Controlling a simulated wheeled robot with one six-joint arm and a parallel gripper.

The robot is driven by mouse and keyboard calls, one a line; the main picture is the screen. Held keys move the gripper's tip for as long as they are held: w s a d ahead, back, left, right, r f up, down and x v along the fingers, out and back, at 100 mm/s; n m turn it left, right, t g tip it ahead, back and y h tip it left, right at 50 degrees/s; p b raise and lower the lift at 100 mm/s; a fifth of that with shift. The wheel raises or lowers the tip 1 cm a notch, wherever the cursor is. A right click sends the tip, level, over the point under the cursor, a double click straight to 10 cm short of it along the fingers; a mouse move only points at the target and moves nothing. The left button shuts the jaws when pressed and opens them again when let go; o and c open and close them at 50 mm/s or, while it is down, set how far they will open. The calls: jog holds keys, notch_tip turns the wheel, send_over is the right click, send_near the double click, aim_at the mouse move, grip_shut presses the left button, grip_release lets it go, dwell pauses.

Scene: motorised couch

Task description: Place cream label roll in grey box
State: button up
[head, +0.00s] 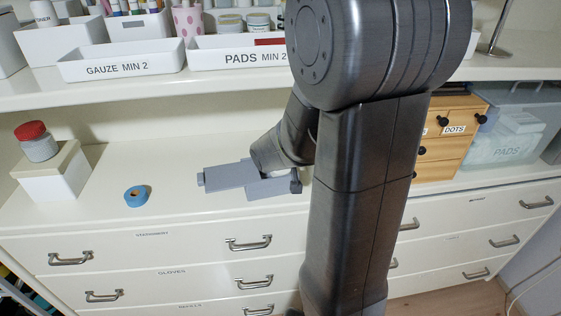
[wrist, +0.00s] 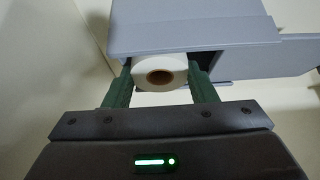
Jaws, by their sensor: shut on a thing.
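The cream label roll (wrist: 160,72), pale with a brown core, is between the two green fingers of my gripper (wrist: 160,80) in the wrist view. My gripper is shut on it. The roll is at the front of the grey box (wrist: 190,25), just under its top edge; how far inside it is I cannot tell. A grey panel (wrist: 295,57) stands out at the box's right. In the head view the grey box (head: 225,178) is on the white counter, left of my arm. There my wrist hides most of my gripper and the roll.
A blue tape roll (head: 137,196) lies on the counter left of the grey box. Further left, a red-lidded jar (head: 38,145) stands on a white box (head: 52,175). A shelf with labelled bins (head: 122,62) hangs above. Wooden drawers (head: 450,145) stand at right.

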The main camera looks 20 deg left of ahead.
jog(key=shift+w+a+r+g+h+p, duration=0.3)
jog(key=shift+w+r+g+h+p, duration=0.15)
jog(key=shift+p, duration=0.4)
jog(key=shift+w+a+f+g+h+p, duration=0.15)
jog(key=shift+a+f+g+h+p, duration=0.1)
jog(key=shift+g+h+p, duration=0.25)
jog(key=shift+f, duration=0.9)
jog(key=shift+f+b, duration=0.6)
jog(key=shift+b, duration=0.2)
